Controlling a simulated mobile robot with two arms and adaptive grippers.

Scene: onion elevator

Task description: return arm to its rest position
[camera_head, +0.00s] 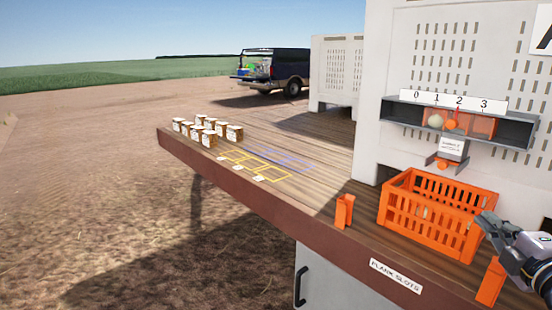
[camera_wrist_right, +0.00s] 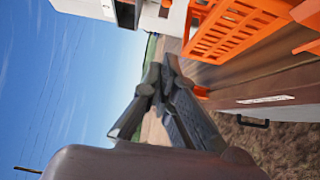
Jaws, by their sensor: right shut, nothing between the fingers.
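My right gripper (camera_head: 487,222) is at the right edge of the head view, beside the right end of the orange crate (camera_head: 430,220). Its fingers are shut with nothing between them. In the right wrist view the closed fingers (camera_wrist_right: 168,75) show at the middle, with the crate (camera_wrist_right: 235,30) at the upper right. Whether the gripper touches the crate cannot be told from the head view. The crate looks empty and stands on the wooden deck. My left gripper is not in view.
A dark pickup (camera_head: 290,68) is parked behind.

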